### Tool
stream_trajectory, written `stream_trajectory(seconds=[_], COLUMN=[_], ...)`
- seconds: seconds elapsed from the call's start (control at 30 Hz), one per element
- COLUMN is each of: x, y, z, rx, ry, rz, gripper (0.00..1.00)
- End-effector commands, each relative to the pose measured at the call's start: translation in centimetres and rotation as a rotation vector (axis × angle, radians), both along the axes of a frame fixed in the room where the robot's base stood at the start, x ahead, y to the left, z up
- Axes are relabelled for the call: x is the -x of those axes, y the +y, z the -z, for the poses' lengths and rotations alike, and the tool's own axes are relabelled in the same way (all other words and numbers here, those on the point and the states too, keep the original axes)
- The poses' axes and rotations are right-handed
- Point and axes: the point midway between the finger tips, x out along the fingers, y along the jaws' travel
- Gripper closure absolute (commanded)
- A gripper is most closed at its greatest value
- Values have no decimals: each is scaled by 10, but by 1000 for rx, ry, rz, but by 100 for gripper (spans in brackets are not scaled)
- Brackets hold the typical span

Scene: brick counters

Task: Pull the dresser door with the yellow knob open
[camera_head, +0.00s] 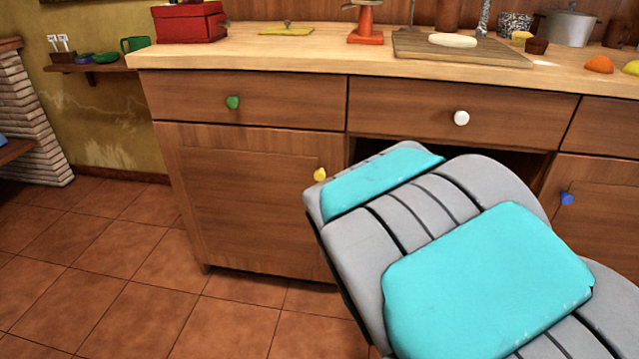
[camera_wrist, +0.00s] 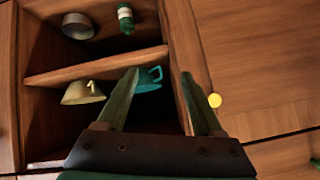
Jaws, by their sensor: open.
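The dresser door (camera_head: 245,200) is brown wood in the lower left of the dresser. It looks closed in the head view. Its yellow knob (camera_head: 320,174) is near the upper right corner, just left of my arm. In the wrist view the door (camera_wrist: 255,50) fills the right side, and the yellow knob (camera_wrist: 214,100) shows just right of my right finger. My gripper (camera_wrist: 160,74) is open, with nothing between its fingers. Its fingers point toward the door's edge and the open shelves; contact with the door cannot be told. My arm hides the gripper in the head view.
Open shelves (camera_wrist: 95,75) beside the door hold a teal mug (camera_wrist: 148,78), a cream cup (camera_wrist: 82,93), a bowl (camera_wrist: 77,25) and a green jar (camera_wrist: 126,19). Drawers with green (camera_head: 233,102) and white (camera_head: 461,118) knobs sit above. Tiled floor (camera_head: 130,265) is clear at left.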

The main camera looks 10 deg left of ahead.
Motion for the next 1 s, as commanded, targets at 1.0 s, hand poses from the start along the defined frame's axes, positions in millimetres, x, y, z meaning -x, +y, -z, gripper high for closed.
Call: stream_trajectory(seconds=[1.0], x=[-96], y=[101], z=[-30], rx=[-7], ry=[-681], rz=[57], gripper=[32])
